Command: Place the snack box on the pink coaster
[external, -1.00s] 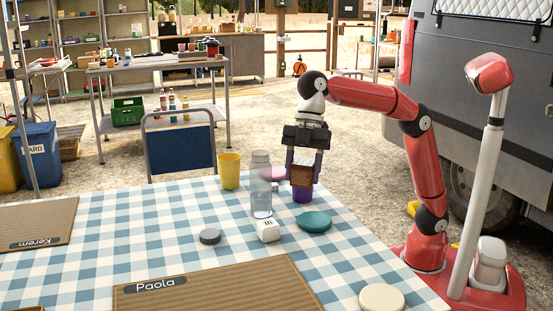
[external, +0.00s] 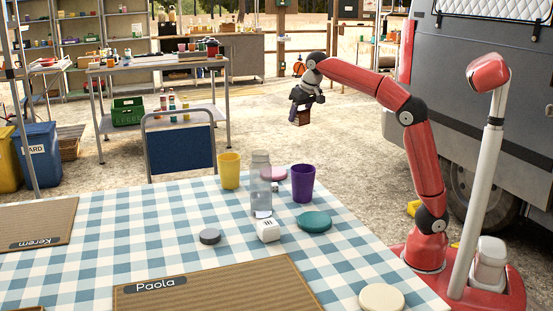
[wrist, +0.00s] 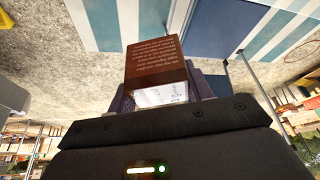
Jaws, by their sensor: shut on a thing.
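My gripper (external: 302,112) is shut on the snack box (external: 304,117), a small dark brown box. It is held in the air beyond the table's far edge, above the ground. In the wrist view the snack box (wrist: 157,60) shows a brown face with print and a white label face between my dark fingers. The pink coaster (external: 273,174) lies near the table's far edge, below and left of my gripper in the picture. The clear bottle covers part of its left side.
The clear bottle (external: 261,190) and purple cup (external: 303,184) flank the pink coaster. A yellow cup (external: 229,171), teal disc (external: 314,221), white block (external: 268,231) and grey disc (external: 209,237) are nearby. A blue chair (external: 180,148) stands behind the table.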

